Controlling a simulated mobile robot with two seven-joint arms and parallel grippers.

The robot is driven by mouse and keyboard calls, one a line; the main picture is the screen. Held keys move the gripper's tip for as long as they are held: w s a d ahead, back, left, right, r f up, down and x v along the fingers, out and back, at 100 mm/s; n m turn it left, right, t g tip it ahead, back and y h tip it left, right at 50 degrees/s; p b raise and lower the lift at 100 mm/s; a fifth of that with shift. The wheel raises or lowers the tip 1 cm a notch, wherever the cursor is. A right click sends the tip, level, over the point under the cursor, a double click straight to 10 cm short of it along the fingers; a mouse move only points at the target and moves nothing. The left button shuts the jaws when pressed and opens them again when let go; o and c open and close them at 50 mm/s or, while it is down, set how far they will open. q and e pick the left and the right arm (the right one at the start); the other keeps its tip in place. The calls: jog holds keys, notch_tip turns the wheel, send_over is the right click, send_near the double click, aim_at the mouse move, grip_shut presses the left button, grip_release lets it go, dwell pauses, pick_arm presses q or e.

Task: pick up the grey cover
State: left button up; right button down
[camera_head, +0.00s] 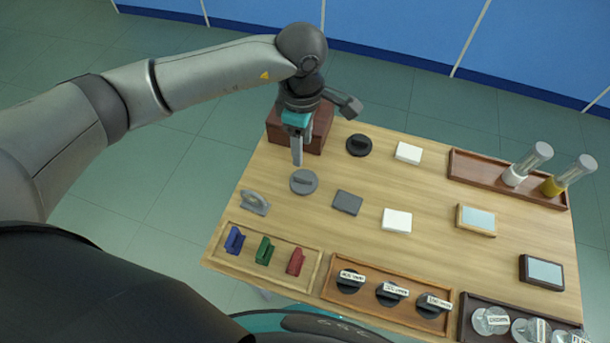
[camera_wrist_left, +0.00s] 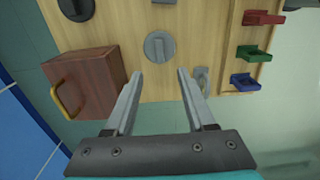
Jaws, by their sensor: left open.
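The grey cover (camera_head: 303,182) is a round disc with a raised bar across its top. It lies flat on the wooden table in the head view. It also shows in the left wrist view (camera_wrist_left: 159,47), just beyond the fingertips and roughly centred between them. My left gripper (camera_head: 297,161) points down above the table, close to the cover on its far side. In the left wrist view my left gripper (camera_wrist_left: 159,73) has its fingers spread with nothing between them. My right gripper is not seen.
A brown box (camera_head: 318,133) with a yellow handle stands beside the left gripper. A black cover (camera_head: 359,145), a dark grey square (camera_head: 347,202) and a grey metal piece (camera_head: 254,203) lie around the grey cover. A tray (camera_head: 284,278) holds blue, green and red pieces.

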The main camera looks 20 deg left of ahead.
pick_arm(q)
send_over(302, 176)
notch_tip(302, 176, down, 5)
jog(key=shift+d+r, duration=0.1)
jog(key=shift+f, duration=0.5)
notch_tip(302, 176, down, 5)
jog(key=shift+f+b, duration=0.1)
jog(key=shift+b, duration=0.4)
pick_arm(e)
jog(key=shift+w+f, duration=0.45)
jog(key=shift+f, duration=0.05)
pick_arm(q)
grip_shut()
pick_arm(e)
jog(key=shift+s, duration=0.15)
